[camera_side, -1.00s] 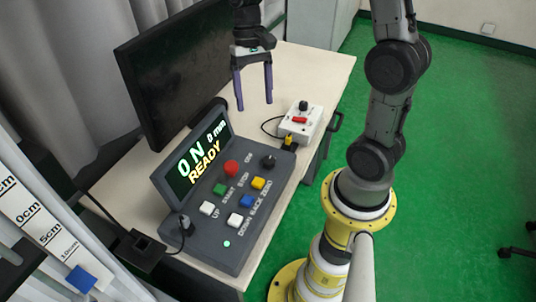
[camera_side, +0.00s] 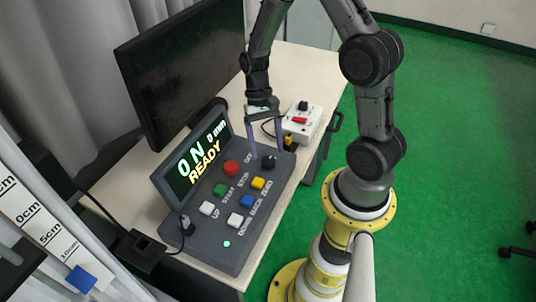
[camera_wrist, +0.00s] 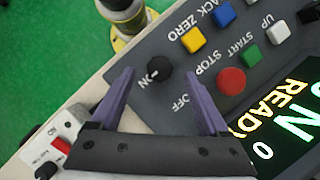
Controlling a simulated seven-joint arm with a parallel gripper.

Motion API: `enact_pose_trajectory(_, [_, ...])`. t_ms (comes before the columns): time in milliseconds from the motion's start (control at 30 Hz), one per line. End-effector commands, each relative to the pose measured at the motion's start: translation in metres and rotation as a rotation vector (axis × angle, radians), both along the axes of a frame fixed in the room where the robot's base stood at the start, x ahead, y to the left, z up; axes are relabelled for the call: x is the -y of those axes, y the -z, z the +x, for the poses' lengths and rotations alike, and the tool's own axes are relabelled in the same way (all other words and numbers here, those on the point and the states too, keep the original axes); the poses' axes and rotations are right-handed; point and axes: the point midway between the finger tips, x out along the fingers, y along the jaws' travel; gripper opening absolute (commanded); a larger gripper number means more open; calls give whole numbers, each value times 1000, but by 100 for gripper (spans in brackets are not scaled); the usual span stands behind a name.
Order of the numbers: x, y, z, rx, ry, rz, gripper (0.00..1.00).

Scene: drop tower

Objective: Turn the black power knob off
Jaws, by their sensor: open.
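The black power knob (camera_side: 269,162) is on the upper right corner of the grey control panel (camera_side: 262,221). In the wrist view the knob (camera_wrist: 158,72) sits between the labels ON and OFF, and its pointer is toward ON. The panel's display (camera_side: 197,158) reads ON, 0 mm and READY. My gripper (camera_side: 266,152) is open, with its purple fingers over the panel's upper edge by the knob. In the wrist view my gripper (camera_wrist: 160,88) has one finger on each side of the knob, apart from it, with nothing held.
A red button (camera_side: 232,168) and several coloured buttons lie beside the knob. A white box (camera_side: 302,125) with a red switch and a black knob stands behind the panel. A dark monitor (camera_side: 180,75) stands at the back left. The table (camera_side: 310,65) is clear at the far end.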

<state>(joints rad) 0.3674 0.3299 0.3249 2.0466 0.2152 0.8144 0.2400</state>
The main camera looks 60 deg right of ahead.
Motion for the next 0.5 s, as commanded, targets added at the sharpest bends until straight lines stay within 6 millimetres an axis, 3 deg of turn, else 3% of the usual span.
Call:
enact_pose_trajectory(200, [-7, 22, -7, -2, 1, 1, 79])
enact_pose_trajectory(500, [-8, 27, -8, 1, 0, -1, 79])
